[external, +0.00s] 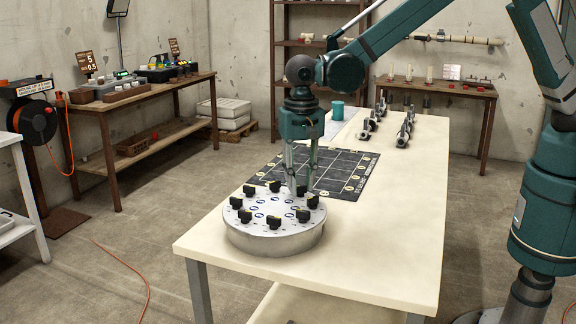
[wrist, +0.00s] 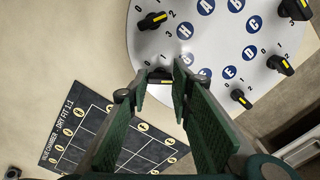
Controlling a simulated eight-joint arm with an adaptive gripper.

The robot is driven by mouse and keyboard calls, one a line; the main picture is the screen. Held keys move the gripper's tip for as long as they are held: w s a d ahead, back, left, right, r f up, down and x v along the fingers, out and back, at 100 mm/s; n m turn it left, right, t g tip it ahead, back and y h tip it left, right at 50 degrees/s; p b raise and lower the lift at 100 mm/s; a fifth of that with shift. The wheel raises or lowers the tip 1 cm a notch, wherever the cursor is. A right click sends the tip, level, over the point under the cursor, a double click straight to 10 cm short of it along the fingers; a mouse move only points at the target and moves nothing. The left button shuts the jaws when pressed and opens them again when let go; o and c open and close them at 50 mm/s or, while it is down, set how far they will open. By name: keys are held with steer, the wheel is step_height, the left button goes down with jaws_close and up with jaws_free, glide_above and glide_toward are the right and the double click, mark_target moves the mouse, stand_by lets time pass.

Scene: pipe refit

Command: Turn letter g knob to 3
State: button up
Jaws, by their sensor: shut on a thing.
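The round silver panel (external: 275,240) stands on the near end of the table and carries several black knobs around a ring of blue letter discs. In the wrist view, the black knob by the letter G disc (wrist: 186,60) is the G knob (wrist: 160,74). My gripper (external: 300,191) points down at the panel's far edge. In the wrist view its green fingers (wrist: 160,82) are on either side of the G knob and shut on it.
Neighbouring knobs (wrist: 152,20) and (wrist: 241,98) stand close on either side, with yellow pointer marks and numbers. A dark grid mat (external: 340,172) lies behind the panel. Grey pipe fittings (external: 405,130) and a teal cup (external: 338,110) stand farther back. The table's right front is clear.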

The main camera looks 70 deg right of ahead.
mark_target(300, 186)
steer(key=m, duration=0.7)
stand_by(0.4)
steer(key=o, duration=0.9)
steer(key=shift+r, duration=0.1)
step_height(300, 186, up, 12)
stand_by(0.5)
stand_by(0.4)
